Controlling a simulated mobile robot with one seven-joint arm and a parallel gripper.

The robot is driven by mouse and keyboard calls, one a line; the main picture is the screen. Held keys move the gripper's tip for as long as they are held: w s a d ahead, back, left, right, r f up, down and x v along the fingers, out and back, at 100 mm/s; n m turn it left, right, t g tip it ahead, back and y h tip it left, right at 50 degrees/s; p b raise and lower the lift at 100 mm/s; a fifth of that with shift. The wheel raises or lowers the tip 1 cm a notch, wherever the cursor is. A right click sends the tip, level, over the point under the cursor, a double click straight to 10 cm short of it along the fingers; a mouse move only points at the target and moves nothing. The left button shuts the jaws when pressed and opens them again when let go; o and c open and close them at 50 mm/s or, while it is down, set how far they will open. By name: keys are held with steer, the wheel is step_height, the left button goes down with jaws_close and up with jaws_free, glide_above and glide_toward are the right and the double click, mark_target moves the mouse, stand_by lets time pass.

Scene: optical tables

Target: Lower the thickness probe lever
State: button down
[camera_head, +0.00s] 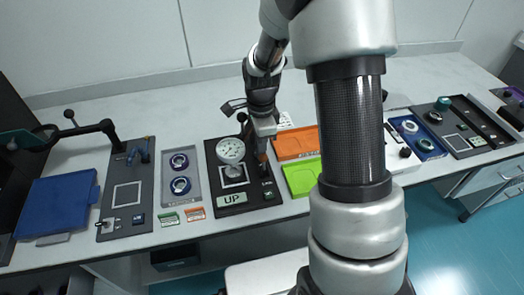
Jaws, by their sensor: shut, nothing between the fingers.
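The thickness probe station is a black base plate (222,207) on the bench. A round white dial gauge (231,150) stands on it above a small light disc (233,172). A white sign reading "UP" (231,198) is at its front left, beside a small green label. A black round knob (242,117) shows above the gauge; whether it belongs to the lever is unclear. My gripper (263,152) points down just right of the dial, shut and empty, over the plate's right side. It hides part of the gauge's post, and I cannot tell whether it touches the station.
An orange tray (295,143) and a green tray (302,177) lie to the right. A grey tray with two rings (180,173) lies to the left. My arm covers the bench right of centre. Further left are another dark station (125,205) and a blue pad (60,205).

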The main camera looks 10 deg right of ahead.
steer(key=shift+s, duration=0.9)
steer(key=shift+w, duration=0.1)
step_height(320, 180, up, 7)
steer(key=w+p, duration=0.1)
steer(key=p, duration=0.4)
stand_by(0.5)
steer(key=shift+w+r, duration=0.1)
steer(key=s+r+n+t+p, duration=0.2)
steer(key=s+r+n, duration=0.7)
steer(key=r, duration=0.5)
steer(key=s+r+n+t+p, duration=0.3)
steer(key=s+r+n, duration=0.6)
steer(key=r, duration=0.6)
steer(key=shift+s+r+t+p, duration=0.3)
steer(key=shift+s+p, duration=0.4)
steer(key=shift+p, duration=0.5)
